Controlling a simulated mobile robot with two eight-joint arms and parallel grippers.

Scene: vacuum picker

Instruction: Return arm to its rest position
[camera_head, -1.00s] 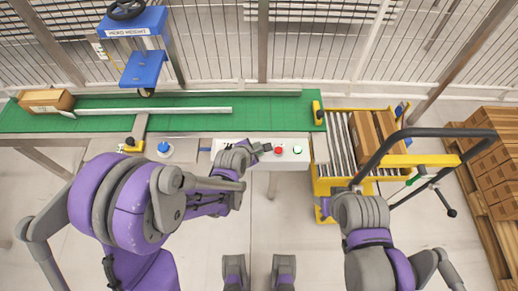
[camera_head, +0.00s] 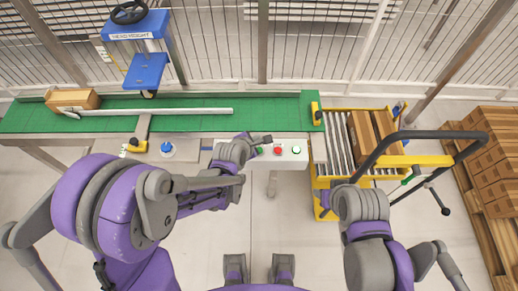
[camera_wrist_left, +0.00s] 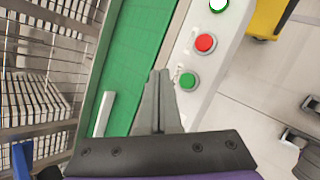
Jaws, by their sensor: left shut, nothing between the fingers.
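My left gripper (camera_head: 264,139) is over the front edge of the conveyor, by the white button panel (camera_head: 268,148). In the left wrist view its fingers (camera_wrist_left: 160,76) are together with nothing between them. A green button (camera_wrist_left: 187,81) lies just beside the fingertips, and a red button (camera_wrist_left: 205,43) sits farther along the panel. My right arm (camera_head: 362,205) is bent low at the right in the head view. Its fingers are not clearly visible.
The green conveyor (camera_head: 200,123) carries a cardboard box (camera_head: 73,99) at its left end. A yellow roller cart (camera_head: 323,192) holding boxes and a dark handle stands at the right. Stacked boxes (camera_head: 493,165) are on a pallet at the far right. A blue press stand (camera_head: 145,70) is behind the conveyor.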

